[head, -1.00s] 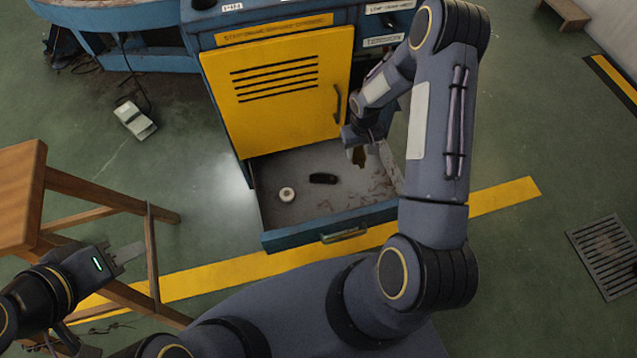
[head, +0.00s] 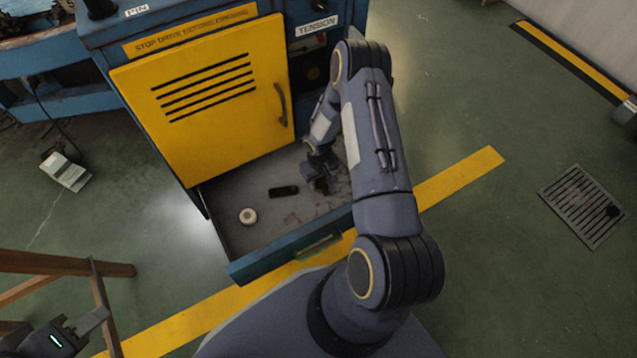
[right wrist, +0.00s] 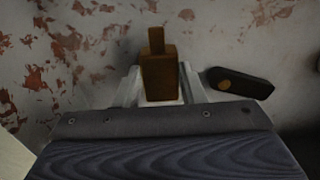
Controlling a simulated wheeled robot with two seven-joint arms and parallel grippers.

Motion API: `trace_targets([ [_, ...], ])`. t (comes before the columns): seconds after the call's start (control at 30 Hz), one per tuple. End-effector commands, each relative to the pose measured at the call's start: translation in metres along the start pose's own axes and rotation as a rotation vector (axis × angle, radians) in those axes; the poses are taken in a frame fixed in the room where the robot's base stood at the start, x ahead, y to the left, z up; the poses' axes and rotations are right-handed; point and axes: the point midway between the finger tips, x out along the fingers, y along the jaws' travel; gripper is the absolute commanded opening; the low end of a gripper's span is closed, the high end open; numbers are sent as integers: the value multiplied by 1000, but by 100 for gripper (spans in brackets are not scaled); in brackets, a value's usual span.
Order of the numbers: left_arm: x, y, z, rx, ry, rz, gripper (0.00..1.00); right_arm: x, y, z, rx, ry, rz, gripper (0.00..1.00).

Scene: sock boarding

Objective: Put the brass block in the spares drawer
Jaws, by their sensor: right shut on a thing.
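The brass block (right wrist: 160,78), brownish with a narrow stem, sits between the fingers of my right gripper (right wrist: 158,92) in the right wrist view. The gripper is shut on it. The open drawer (head: 236,236) is at the base of the blue cabinet. In the head view my right gripper (head: 321,183) is inside the drawer's outline, near its right side, and the block is hard to make out there. I cannot tell whether the block touches the drawer floor. My left gripper (head: 88,324) is at the lower left, away from the drawer; its finger opening is unclear.
A dark oblong piece (head: 284,191) and a white ring-like roll (head: 248,216) lie in the drawer. The dark piece is close beside my right gripper in the right wrist view (right wrist: 238,83). The yellow cabinet door (head: 205,100) stands above. A wooden stand (head: 60,265) is at left.

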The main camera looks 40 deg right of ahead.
Motion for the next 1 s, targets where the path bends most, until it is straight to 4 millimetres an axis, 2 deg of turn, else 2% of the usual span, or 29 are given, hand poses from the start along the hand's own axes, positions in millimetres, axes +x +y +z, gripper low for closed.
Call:
trace_targets([
  [0.03, 5, -2, 2, 0, 0, 0, 36, 9, 0, 0, 0, 0, 0, 4],
  [0.07, 5, -2, 2, 0, 0, 0, 36, 11, 0, 0, 0, 1, 0, 4],
  [0.43, 8, -4, 4, 0, 0, 0, 36, 14, 0, 0, 0, 1, 0, 4],
  [0.47, 6, -3, 3, 0, 0, 0, 36, 13, 0, 0, 0, 0, 0, 40],
  [0.6, 6, -3, 3, 0, 0, 0, 36, 12, 0, 0, 0, 0, 0, 58],
  [0.87, 6, -2, 3, 0, 0, 0, 36, 12, 0, 0, 0, 0, 0, 58],
  [1.0, 0, 0, 0, 0, 0, 0, 36, 2, 0, -1, 0, 1, 1, 58],
])
